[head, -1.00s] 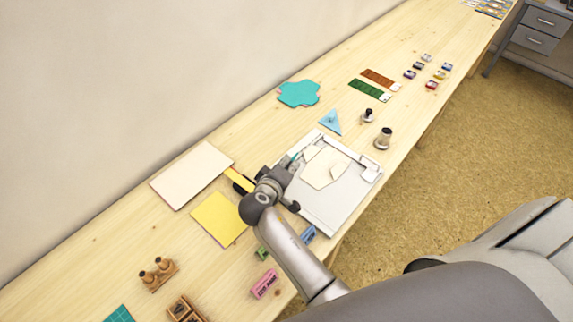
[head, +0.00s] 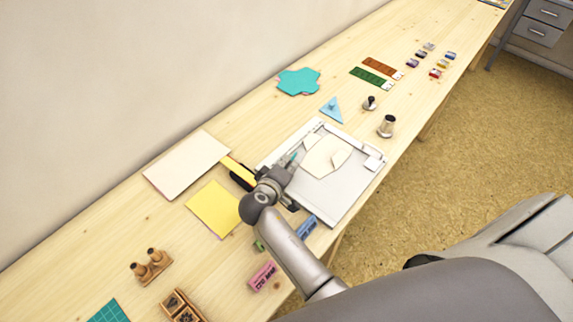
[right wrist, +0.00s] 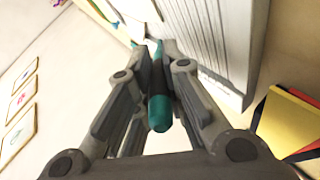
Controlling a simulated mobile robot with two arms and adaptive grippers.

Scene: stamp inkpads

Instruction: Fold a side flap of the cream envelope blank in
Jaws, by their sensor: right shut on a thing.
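The cream envelope blank (head: 322,158) lies on the pale scoring board (head: 343,193), with crease lines or flap edges at its left and right. I cannot tell how far each flap is folded. My right gripper (head: 289,169) is at the board's left side, beside the blank and apart from its middle. It is shut on a slim teal and dark tool (right wrist: 159,105), which lies between the fingers in the right wrist view. The tool's teal end (head: 293,157) points toward the blank. My left gripper is not in view.
A yellow sheet (head: 213,209) and a cream sheet (head: 187,165) lie left of the board. A blue block (head: 306,226) and pink block (head: 262,275) are near my arm. Bare table lies along the wall.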

